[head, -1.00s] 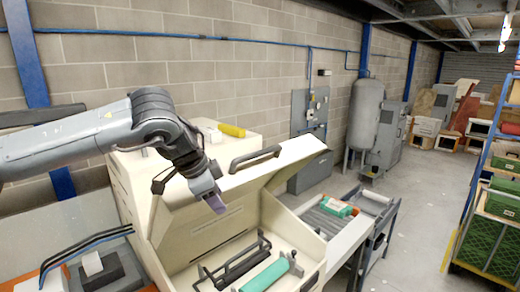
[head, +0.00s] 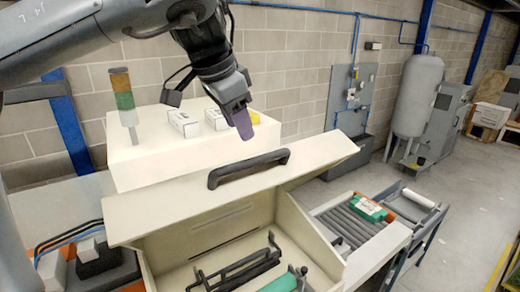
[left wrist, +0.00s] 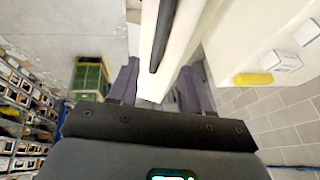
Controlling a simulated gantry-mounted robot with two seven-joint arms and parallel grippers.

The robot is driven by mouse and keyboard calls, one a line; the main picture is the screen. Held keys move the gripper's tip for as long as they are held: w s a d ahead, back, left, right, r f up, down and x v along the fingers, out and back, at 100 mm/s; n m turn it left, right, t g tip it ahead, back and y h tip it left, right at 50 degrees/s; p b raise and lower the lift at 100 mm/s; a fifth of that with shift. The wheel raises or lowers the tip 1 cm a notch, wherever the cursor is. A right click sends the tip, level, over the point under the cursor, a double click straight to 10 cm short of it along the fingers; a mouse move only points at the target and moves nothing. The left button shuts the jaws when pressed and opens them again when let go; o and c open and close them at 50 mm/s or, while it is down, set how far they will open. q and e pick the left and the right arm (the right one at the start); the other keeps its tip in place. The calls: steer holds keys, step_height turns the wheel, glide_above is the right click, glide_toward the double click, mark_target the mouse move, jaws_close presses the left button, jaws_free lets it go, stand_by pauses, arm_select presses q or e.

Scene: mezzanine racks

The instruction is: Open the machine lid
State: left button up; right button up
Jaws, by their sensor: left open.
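The cream machine lid (head: 190,205) stands raised and tilted over the machine's open bay in the head view. A dark bar handle (head: 248,167) is fixed along its upper part. My left gripper (head: 243,122) is open, above the handle and apart from it in that view. In the left wrist view, the two fingers of the left gripper (left wrist: 157,88) are spread, with the pale lid edge (left wrist: 147,45) and the dark handle (left wrist: 163,35) ahead between them. Contact cannot be told there. My right gripper is in neither view.
The open bay holds dark bars (head: 235,265) and a green roller (head: 280,284). White boxes (head: 184,122) and a signal tower (head: 123,95) stand on the machine top behind. A roller conveyor (head: 350,225) with a green-and-white pack (head: 370,209) is at right.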

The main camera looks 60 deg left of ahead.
mark_target(252, 159)
arm_select(q)
steer(key=x, duration=0.8)
steer(key=shift+f+p, duration=0.25)
steer(key=shift+p, duration=0.15)
steer(key=shift+x, duration=0.9)
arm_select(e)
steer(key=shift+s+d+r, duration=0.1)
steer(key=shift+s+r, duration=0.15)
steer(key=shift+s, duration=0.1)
arm_select(q)
jaws_close()
